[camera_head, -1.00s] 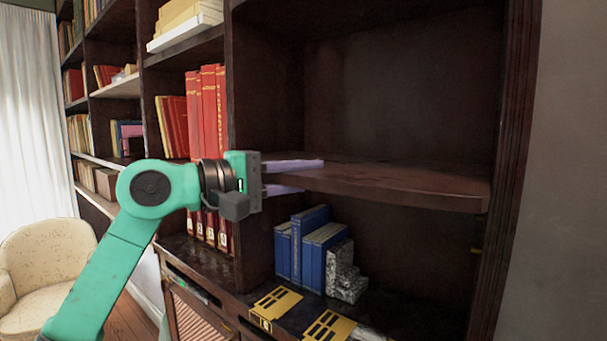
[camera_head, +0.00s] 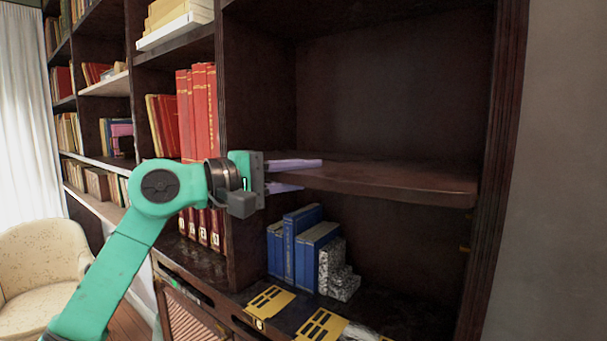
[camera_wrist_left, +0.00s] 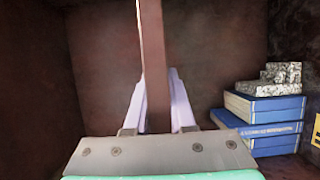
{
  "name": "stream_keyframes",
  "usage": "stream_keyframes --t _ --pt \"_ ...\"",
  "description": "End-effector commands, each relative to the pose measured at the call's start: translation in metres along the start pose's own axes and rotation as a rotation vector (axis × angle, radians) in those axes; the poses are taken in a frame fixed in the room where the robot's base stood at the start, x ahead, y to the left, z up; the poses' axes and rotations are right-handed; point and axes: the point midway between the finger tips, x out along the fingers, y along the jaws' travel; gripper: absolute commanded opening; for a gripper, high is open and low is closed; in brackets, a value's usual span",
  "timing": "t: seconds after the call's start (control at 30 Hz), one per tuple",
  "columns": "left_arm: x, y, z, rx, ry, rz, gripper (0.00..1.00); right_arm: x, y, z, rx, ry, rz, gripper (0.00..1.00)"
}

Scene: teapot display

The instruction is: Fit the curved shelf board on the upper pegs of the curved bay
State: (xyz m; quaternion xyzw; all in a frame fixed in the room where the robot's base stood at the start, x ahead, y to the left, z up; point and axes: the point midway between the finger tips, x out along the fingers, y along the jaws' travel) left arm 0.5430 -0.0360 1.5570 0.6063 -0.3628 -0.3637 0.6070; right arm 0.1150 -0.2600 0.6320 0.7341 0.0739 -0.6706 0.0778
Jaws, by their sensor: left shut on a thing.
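The curved shelf board (camera_head: 400,182) is dark brown and lies about level across the right-hand curved bay (camera_head: 400,85), partway up. My left gripper (camera_head: 312,175) comes from the left and is shut on the board near its left front, one pale lilac finger above and one below. In the left wrist view the board (camera_wrist_left: 153,50) runs edge-on between the fingers (camera_wrist_left: 160,100). A small yellow peg or fitting (camera_head: 464,247) shows on the bay's right wall, below the board. The upper pegs are hidden, so I cannot tell whether the board touches them. My right gripper is out of view.
Blue books (camera_head: 302,240) and a speckled grey stepped block (camera_head: 338,272) stand below the board. Yellow slotted pieces (camera_head: 270,300) lie on the counter in front. An upright divider (camera_head: 226,110) separates red books (camera_head: 198,105) on the left. The space above the board is empty.

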Motion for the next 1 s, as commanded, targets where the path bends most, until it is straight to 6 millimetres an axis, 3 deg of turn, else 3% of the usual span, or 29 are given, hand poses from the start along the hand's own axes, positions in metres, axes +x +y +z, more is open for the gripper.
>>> stream_keyframes --t 1.0 --pt "0.020 0.004 -0.007 0.004 0.000 0.009 0.00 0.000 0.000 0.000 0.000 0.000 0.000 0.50"
